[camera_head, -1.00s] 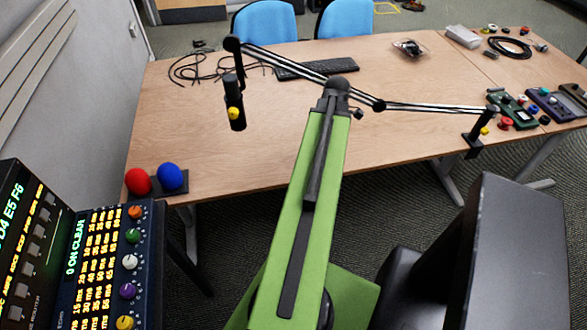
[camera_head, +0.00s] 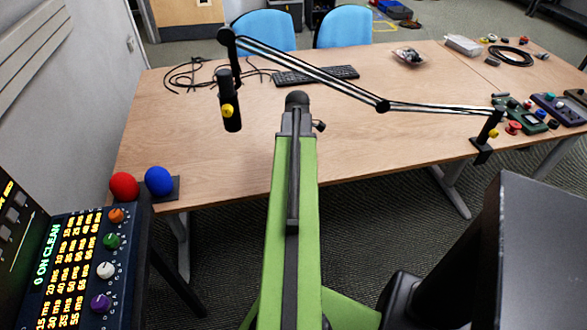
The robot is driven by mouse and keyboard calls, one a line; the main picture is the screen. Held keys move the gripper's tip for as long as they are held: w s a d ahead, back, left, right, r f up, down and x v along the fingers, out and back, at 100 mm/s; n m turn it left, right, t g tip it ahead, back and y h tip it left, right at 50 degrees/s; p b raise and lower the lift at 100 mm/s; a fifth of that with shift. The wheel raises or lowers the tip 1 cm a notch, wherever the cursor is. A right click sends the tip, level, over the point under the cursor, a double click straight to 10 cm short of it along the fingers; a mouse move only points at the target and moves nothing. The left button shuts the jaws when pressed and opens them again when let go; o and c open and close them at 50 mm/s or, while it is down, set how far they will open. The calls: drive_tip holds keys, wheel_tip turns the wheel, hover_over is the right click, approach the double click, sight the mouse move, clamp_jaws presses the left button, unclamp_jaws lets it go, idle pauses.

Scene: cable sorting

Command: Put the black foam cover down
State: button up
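The black foam cover (camera_head: 297,98) is a dark rounded ball at the far end of my green arm, in front of the bare wooden table. My gripper (camera_head: 296,116) seems shut around its lower part; the fingers are small and partly hidden by the arm. I cannot tell how high the cover is above the table. A red foam cover (camera_head: 123,186) and a blue foam cover (camera_head: 158,181) are side by side at the table's near left corner, by a dark flat base (camera_head: 174,189).
A boom arm (camera_head: 310,71) spans the table beyond my gripper, with a black microphone (camera_head: 230,110) hanging at left. A keyboard (camera_head: 316,75) and loose cables (camera_head: 190,76) lie behind. Control boxes (camera_head: 518,114) crowd the right. The table's front middle (camera_head: 235,165) is bare.

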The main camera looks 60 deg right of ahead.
drive_tip(key=shift+f, duration=0.45)
drive_tip(key=o, duration=1.3)
drive_tip(key=r+p, duration=1.2)
drive_tip(key=shift+s+d+r+p, duration=0.15)
drive_tip(key=shift+s+r+p, duration=0.1)
drive_tip(key=shift+r+p, duration=0.05)
drive_tip(key=shift+f, duration=0.15)
